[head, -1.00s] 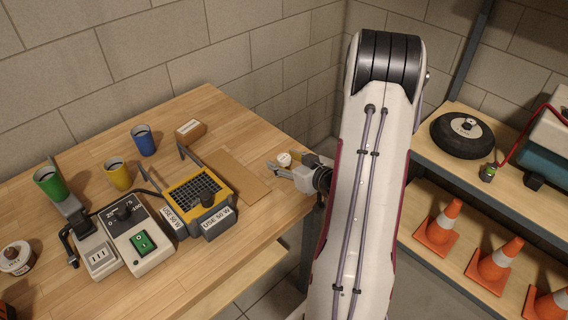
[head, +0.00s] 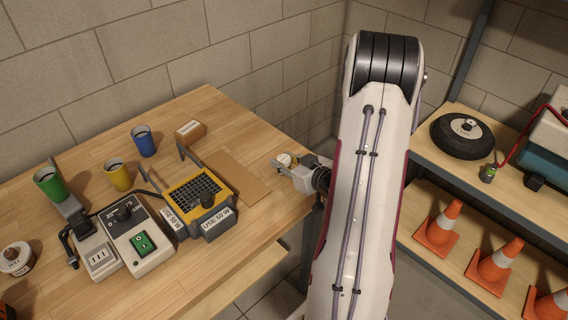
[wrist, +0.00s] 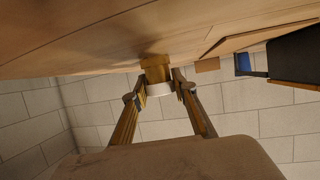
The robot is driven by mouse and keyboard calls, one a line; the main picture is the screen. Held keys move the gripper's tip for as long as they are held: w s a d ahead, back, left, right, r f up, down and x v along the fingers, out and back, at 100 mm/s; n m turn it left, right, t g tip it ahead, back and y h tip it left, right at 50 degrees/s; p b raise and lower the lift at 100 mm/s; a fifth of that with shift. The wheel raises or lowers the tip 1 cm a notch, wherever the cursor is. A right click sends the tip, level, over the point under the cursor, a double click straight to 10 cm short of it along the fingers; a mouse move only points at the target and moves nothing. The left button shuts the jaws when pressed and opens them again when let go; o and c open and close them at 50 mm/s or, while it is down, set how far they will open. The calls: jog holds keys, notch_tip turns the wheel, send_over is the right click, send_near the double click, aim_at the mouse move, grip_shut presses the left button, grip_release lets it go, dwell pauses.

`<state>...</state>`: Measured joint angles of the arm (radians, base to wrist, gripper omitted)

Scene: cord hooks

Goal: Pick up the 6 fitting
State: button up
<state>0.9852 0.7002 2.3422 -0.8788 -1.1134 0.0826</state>
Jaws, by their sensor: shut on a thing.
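The fitting (head: 284,159), a small round piece with a pale top, is at the right edge of the wooden bench. In the wrist view the fitting (wrist: 158,72) shows a brass-coloured body and a white end, against the wooden bench top. My gripper (head: 282,163) is at the fitting, its fingers on either side of it. In the wrist view the two fingertips of my gripper (wrist: 159,91) press in on the fitting's sides. The number on the fitting cannot be read. I cannot tell whether it still touches the bench.
A brown board (head: 237,178) lies left of my gripper. A yellow-framed grid holder (head: 198,190), a control box (head: 135,236) and green, yellow and blue cups stand farther left. A shelf with orange cones (head: 495,262) and a black wheel (head: 462,134) is at the right.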

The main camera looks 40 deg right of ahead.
aim_at(284, 158)
jog(key=shift+r, duration=0.15)
jog(key=shift+r, duration=4.85)
